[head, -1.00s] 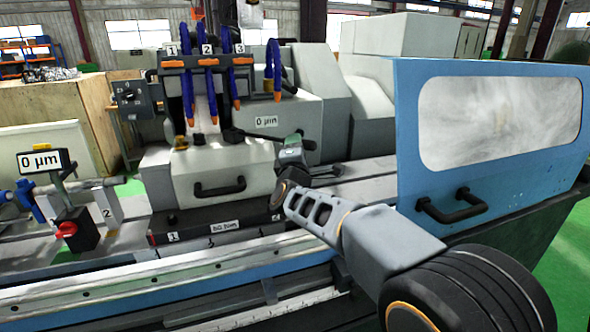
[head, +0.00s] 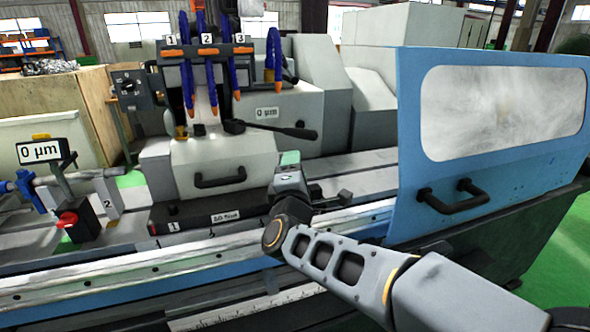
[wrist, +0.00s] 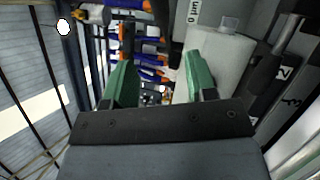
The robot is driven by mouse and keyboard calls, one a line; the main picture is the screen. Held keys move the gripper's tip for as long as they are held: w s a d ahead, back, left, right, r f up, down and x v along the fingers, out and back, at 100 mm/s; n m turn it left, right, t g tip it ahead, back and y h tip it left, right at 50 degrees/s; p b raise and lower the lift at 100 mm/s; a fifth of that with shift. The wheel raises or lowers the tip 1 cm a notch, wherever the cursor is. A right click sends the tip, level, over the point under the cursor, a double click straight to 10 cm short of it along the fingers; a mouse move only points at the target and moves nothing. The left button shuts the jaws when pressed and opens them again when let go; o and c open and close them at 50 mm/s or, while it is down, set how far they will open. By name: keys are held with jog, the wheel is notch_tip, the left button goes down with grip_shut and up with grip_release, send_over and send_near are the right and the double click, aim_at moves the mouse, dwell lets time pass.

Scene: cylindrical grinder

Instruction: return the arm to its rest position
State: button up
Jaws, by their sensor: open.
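My arm (head: 345,262) reaches in from the lower right in the head view, in front of the grinder's lower table. My gripper (head: 291,160) is at its far end, in front of the grinder's wheel head housing and left of the blue door; its fingers are mostly hidden from this side. In the wrist view my gripper (wrist: 160,85) shows two green fingers set well apart, with nothing held between them. Beyond them are blurred blue and orange coolant hoses (wrist: 150,72).
The blue sliding door (head: 409,140) with its black handle (head: 452,197) stands close to the right of my arm. A black lever (head: 285,131) sticks out behind my gripper. A gauge marked 0 µm (head: 42,151) and a red-knobbed block (head: 78,220) are at left.

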jog(key=s+a+f+m+g+y, duration=0.3)
jog(key=f+m+g+y, duration=0.1)
jog(key=f+g, duration=0.15)
jog(key=s+a+f+m+g+y, duration=0.2)
jog(key=a+f+m+g+y, duration=0.15)
jog(key=f, duration=0.35)
jog(key=s+d+f+m+g+h+p, duration=0.1)
jog(key=s+d+m+g, duration=0.3)
jog(key=d, duration=0.5)
jog(key=s+d+f+m+g+h+p, duration=0.2)
jog(key=s+d+m+g+h+p, duration=0.1)
jog(key=s+d+m, duration=0.4)
jog(key=s+d+h, duration=0.1)
jog(key=s+d, duration=0.1)
jog(key=s, duration=0.1)
jog(key=shift+d+f+m+g, duration=0.25)
jog(key=shift+d+m+g, duration=0.1)
jog(key=shift+g, duration=0.05)
